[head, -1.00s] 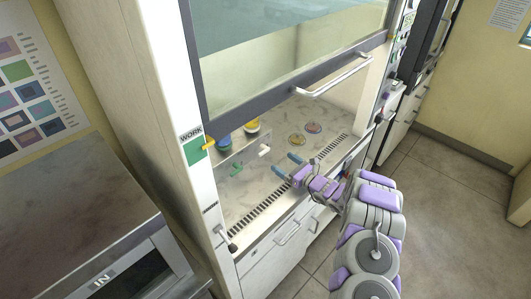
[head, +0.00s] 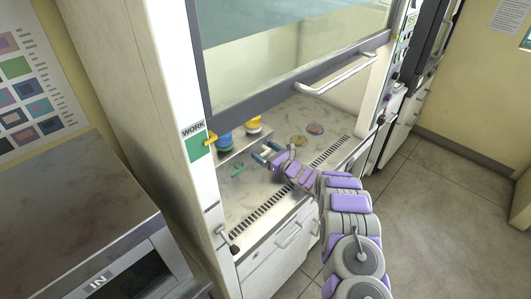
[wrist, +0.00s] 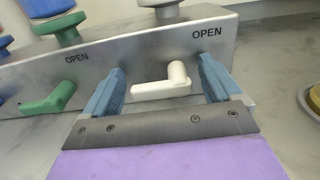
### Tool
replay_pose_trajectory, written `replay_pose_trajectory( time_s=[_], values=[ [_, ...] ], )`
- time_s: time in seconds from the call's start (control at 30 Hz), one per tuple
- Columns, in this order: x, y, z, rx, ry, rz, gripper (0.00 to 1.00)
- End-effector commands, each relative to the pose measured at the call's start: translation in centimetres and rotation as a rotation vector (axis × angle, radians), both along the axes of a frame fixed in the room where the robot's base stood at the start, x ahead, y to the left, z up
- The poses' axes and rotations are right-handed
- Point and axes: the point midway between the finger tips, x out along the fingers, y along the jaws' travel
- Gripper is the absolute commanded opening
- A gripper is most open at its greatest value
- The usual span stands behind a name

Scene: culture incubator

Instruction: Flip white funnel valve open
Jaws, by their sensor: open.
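The white valve handle (wrist: 160,88) is an L-shaped lever on the front of a slanted metal panel (wrist: 150,50). Its long arm points left in the wrist view, and an "OPEN" label is printed up and to its right. My gripper (wrist: 162,66) is open, with one blue finger on each side of the white handle; I cannot tell whether either finger touches it. In the head view my gripper (head: 268,152) is inside the hood at the panel and largely hides the white handle. A white funnel base (wrist: 160,5) shows above the panel.
A green valve handle (wrist: 48,100) with its own "OPEN" label sits to the left on the same panel. Blue (head: 224,141) and yellow (head: 253,125) containers stand behind the panel. Two round dishes (head: 299,140) lie to the right. The raised sash (head: 300,75) hangs above my arm.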

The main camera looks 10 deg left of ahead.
Motion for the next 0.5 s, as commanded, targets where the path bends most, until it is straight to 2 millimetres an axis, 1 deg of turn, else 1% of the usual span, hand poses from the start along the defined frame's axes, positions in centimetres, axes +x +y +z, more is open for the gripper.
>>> replay_pose_trajectory(
  time_s=[0.03, 0.07, 0.5],
  values=[
    [0.0, -0.01, -0.01, 0.0, 0.0, 0.0, 0.92],
    [-0.01, -0.01, -0.01, 0.0, 0.0, 0.0, 0.89],
    [-0.02, -0.1, -0.05, -0.001, 0.001, 0.0, 0.47]
  ],
)
